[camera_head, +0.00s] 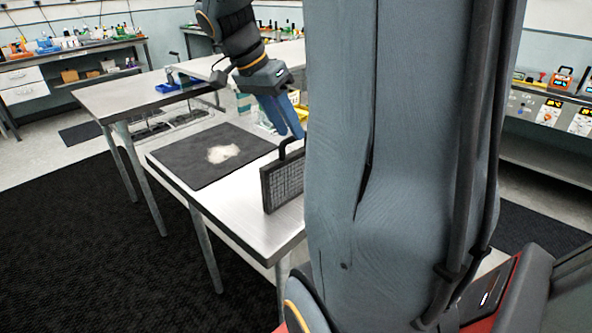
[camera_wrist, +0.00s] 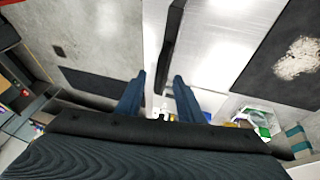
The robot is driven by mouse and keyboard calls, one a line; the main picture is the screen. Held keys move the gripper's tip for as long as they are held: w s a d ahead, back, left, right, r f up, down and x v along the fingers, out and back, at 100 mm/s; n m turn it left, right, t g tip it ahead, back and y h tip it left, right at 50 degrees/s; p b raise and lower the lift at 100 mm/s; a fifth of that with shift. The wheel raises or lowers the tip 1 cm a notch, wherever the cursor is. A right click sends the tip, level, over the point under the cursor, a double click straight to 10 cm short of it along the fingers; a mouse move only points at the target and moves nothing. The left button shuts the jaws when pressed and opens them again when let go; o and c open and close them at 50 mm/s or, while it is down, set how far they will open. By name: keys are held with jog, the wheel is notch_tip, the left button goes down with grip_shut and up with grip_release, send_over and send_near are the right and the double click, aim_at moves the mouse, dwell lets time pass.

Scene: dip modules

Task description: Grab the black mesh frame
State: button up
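The black mesh frame (camera_head: 284,182) stands upright on the metal table, with a dark handle on its top edge. In the wrist view it shows edge-on as a dark bar (camera_wrist: 174,35) running down between the fingers. My gripper (camera_head: 293,133) has blue fingers and hangs just above the frame near its handle. In the wrist view, my gripper (camera_wrist: 159,76) is open, with one finger on each side of the bar and visible gaps. My arm hides the area to the right of the frame in the head view.
The metal table (camera_head: 240,207) carries a black mat (camera_head: 185,165) with a pale fluffy patch (camera_head: 222,153) left of the frame. Another table with a blue tray (camera_head: 178,86) stands behind. Open floor lies to the left.

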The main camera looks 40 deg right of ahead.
jog(key=shift+x, duration=1)
grip_shut()
jog(key=shift+r, duration=0.1)
